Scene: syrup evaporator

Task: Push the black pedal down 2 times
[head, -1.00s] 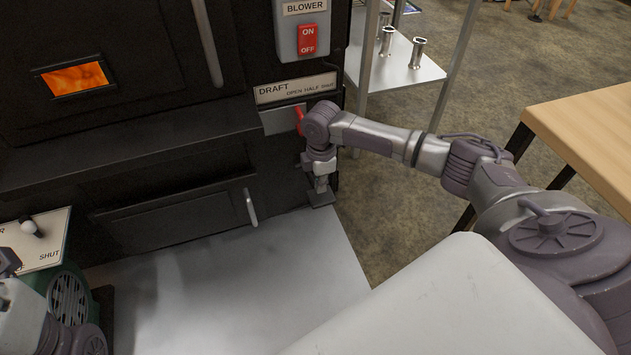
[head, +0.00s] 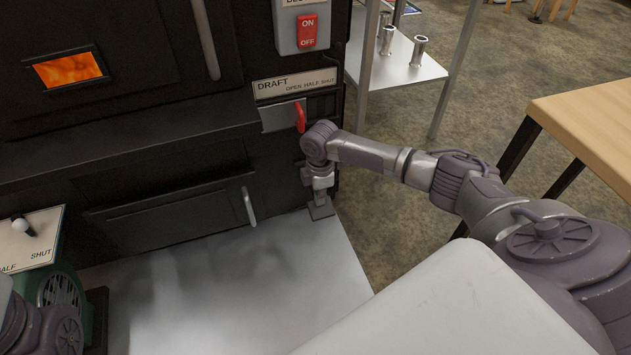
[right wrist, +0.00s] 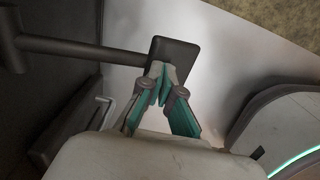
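The black pedal (head: 320,210) is at the foot of the dark evaporator, near its right corner, just above the pale metal floor plate. In the right wrist view the pedal is a dark rectangular pad (right wrist: 178,52) on a dark bar. My right gripper (head: 319,193) points down at the pedal. In the right wrist view its fingertips (right wrist: 160,80) are together at the pad's edge, with nothing seen between them. They appear to touch the pad. Part of my left arm shows at the lower left corner; its fingers are not visible.
A red draft lever (head: 300,117) is just above my right wrist, under the DRAFT label. A drawer handle (head: 249,206) is left of the pedal. A metal shelf (head: 405,72) and a wooden table (head: 590,120) stand to the right. The floor plate (head: 230,285) is clear.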

